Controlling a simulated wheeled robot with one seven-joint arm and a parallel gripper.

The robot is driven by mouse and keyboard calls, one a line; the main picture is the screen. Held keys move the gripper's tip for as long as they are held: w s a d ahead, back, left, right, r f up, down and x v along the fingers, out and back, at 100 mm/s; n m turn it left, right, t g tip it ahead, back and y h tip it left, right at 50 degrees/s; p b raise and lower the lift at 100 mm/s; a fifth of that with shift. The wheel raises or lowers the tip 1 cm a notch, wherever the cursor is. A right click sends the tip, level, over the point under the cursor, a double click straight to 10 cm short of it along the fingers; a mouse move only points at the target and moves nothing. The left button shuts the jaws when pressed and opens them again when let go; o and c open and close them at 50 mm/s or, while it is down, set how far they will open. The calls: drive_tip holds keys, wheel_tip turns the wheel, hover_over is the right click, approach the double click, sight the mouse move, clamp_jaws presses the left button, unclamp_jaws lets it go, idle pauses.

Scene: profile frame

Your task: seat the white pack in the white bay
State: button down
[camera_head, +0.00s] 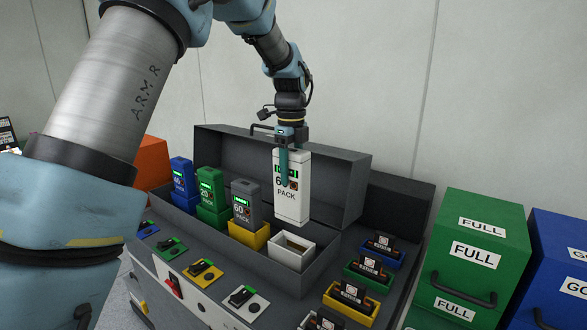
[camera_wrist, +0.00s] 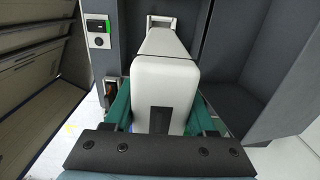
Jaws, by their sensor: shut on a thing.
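The white pack (camera_head: 291,190) is upright in the head view, marked "60 PACK" with a green display. My gripper (camera_head: 286,165) is shut on it near its top, one teal finger crossing its front. In the wrist view my gripper (camera_wrist: 160,112) has a teal finger on each side of the white pack (camera_wrist: 166,75). The white bay (camera_head: 303,244) is an open box at the right end of the row. The pack hangs above it, its lower end near the bay's back edge. I cannot tell the exact gap between them.
A grey pack (camera_head: 246,203) stands in the yellow bay (camera_head: 252,238), left of the white bay. Green (camera_head: 208,188) and blue (camera_head: 181,174) packs stand farther left. The grey case wall (camera_head: 340,188) rises behind. Several small coloured trays, such as the green one (camera_head: 368,272), sit right.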

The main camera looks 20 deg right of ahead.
sight(291, 215)
idle(0.4)
drive_tip(key=shift+f+b, duration=1.5)
drive_tip(key=shift+f, duration=1.85)
drive_tip(key=shift+p, duration=0.65)
drive_tip(key=shift+f+b, duration=1.65)
drive_tip(key=shift+f, duration=1.65)
drive_tip(key=shift+c, duration=0.7)
unclamp_jaws()
